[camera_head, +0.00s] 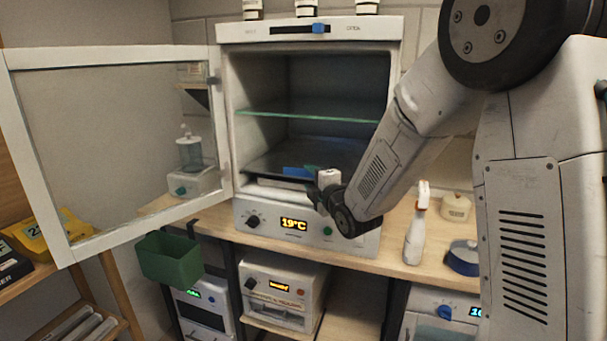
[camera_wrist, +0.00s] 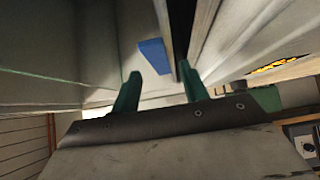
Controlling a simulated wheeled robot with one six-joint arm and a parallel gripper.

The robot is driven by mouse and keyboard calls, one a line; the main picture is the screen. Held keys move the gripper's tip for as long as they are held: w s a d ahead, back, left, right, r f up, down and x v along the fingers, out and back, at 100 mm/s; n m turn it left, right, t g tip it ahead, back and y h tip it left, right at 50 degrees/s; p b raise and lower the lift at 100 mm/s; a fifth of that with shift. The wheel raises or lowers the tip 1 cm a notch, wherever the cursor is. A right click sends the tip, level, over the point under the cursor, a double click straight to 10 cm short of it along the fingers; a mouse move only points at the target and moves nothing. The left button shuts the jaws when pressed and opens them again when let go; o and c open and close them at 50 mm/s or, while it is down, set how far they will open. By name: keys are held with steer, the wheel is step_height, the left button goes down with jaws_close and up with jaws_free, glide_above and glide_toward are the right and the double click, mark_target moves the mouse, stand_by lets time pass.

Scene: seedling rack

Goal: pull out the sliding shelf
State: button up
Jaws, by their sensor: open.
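The cabinet (camera_head: 228,120) stands open on the bench, with a clear green-edged shelf (camera_head: 310,114) in its upper part. Below that lies a dark shelf (camera_head: 325,152) with a blue piece (camera_head: 297,172) at its front edge. The blue piece also shows in the wrist view (camera_wrist: 153,57), ahead of my fingers and closer to the left one. My gripper (camera_head: 316,187) is at the cabinet's front opening, just right of the blue piece. In the wrist view my green fingers (camera_wrist: 162,88) are apart, with nothing held between them.
The cabinet's glazed door (camera_head: 66,225) is swung wide to the left. A green bin (camera_head: 168,262) is below it. A spray bottle (camera_head: 416,232), a small beige jar (camera_head: 456,207) and a blue roll (camera_head: 463,257) stand on the bench at right. Several containers stand on the cabinet top.

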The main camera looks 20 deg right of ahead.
mark_target(304, 174)
steer(key=w, duration=0.5)
steer(key=shift+a, duration=0.4)
steer(key=shift+w+r, duration=0.1)
jaws_close()
